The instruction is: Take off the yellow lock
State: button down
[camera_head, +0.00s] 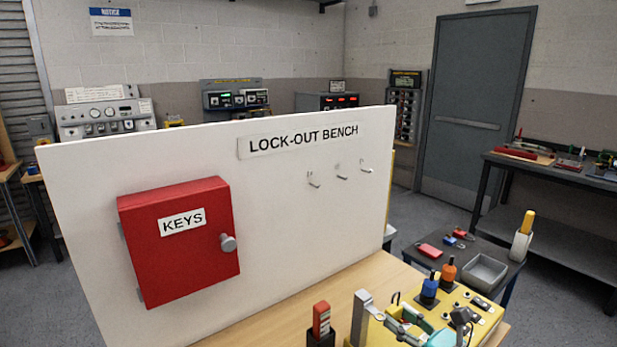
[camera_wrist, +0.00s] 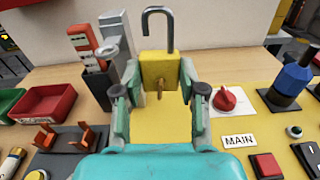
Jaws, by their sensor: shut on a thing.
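The yellow lock (camera_wrist: 157,68) is held upright between the fingertips of my gripper (camera_wrist: 158,100) in the wrist view. Its grey shackle stands up out of the body, with one end free. A brass key sits in the side facing the camera. No other part is seen passing through the shackle. The red switch knob (camera_wrist: 227,98) on its white plate is bare, to the right of the lock, above the MAIN label (camera_wrist: 239,140). In the head view my gripper (camera_head: 412,322) is over the yellow panel (camera_head: 489,318) at the lower right; the lock is hard to make out there.
A grey upright post (camera_wrist: 117,40) and a dark holder with orange tags (camera_wrist: 85,45) stand left of the lock. A red bin (camera_wrist: 45,104) is at the left. A blue plug (camera_wrist: 290,76) stands at the right. The red key box (camera_head: 180,240) hangs on the white board.

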jog(key=v, duration=0.5)
dwell(0.7)
